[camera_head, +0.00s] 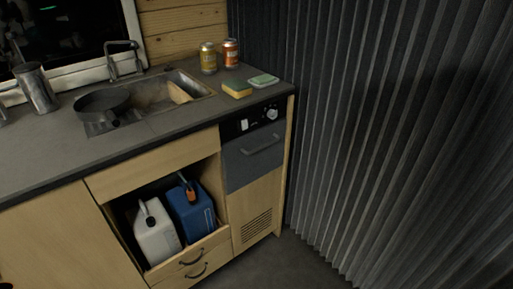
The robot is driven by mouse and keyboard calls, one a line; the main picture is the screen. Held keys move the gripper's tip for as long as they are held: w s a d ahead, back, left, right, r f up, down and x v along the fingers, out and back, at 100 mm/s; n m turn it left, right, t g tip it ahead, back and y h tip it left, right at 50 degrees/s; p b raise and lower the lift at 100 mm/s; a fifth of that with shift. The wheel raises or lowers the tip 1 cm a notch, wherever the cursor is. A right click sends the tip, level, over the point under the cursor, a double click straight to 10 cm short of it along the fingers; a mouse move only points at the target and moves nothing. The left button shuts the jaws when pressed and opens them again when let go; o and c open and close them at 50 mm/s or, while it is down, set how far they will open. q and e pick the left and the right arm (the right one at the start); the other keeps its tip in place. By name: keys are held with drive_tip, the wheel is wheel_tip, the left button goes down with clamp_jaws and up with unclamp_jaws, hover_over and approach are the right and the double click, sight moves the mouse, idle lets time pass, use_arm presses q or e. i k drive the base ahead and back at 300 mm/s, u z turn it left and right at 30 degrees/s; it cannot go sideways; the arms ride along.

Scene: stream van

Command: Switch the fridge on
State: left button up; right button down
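The fridge (251,166) is a small dark grey front with a bar handle, built into the right end of the wooden counter unit. Its door looks closed. Above the door is a black control panel (253,121) with a round light knob (272,114) at its right and a small white switch-like part (244,124) left of it. The panel's markings are too small to read, and I cannot tell the setting. Neither of my grippers shows in the head view.
The counter (150,131) holds a sink (192,100), a dark pan (103,103), two cans, a yellow sponge (237,88) and a green one (263,81). White (156,238) and blue (192,212) canisters stand in an open cubby. A corrugated wall (400,130) rises close right of the fridge.

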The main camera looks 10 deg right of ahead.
sight(245, 123)
drive_tip(key=z, duration=0.3)
drive_tip(key=i, duration=0.5)
drive_tip(key=u, duration=1.05)
